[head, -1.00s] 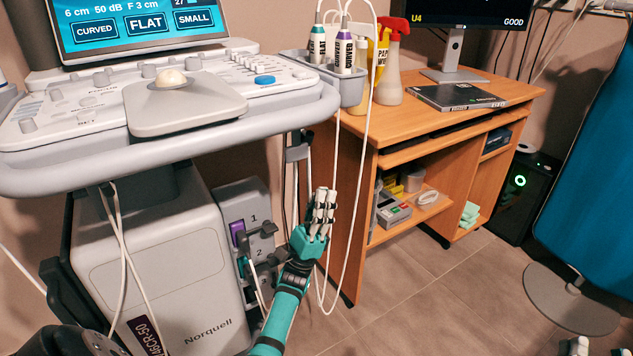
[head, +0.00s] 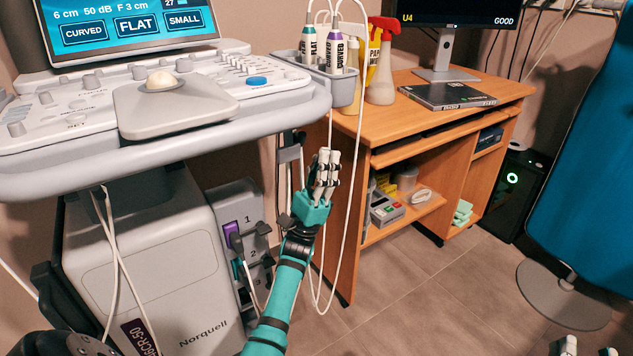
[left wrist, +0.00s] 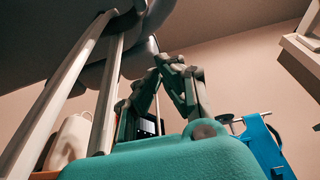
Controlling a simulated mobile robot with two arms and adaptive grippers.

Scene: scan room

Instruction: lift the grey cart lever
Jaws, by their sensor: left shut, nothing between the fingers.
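The ultrasound cart (head: 160,270) stands at left in the head view. Small grey lever-like parts (head: 262,228) show by its numbered ports, right of a purple plug (head: 230,230). A grey bracket-like piece (head: 289,153) hangs under the console's right end. I cannot tell for certain which is the lever. My left gripper (head: 328,155), teal with pale fingers, is shut and empty, pointing up to the right of these parts and apart from the bracket. Its fingers meet in the left wrist view (left wrist: 172,62). My right gripper (head: 587,349) shows only separated fingertips at the bottom edge.
White cables (head: 358,190) loop down close by my left gripper. The wooden desk (head: 400,153) stands behind and right of it. A probe holder (head: 343,93) juts from the cart above. Free floor (head: 430,280) lies at lower right, beside a round stand base (head: 560,298).

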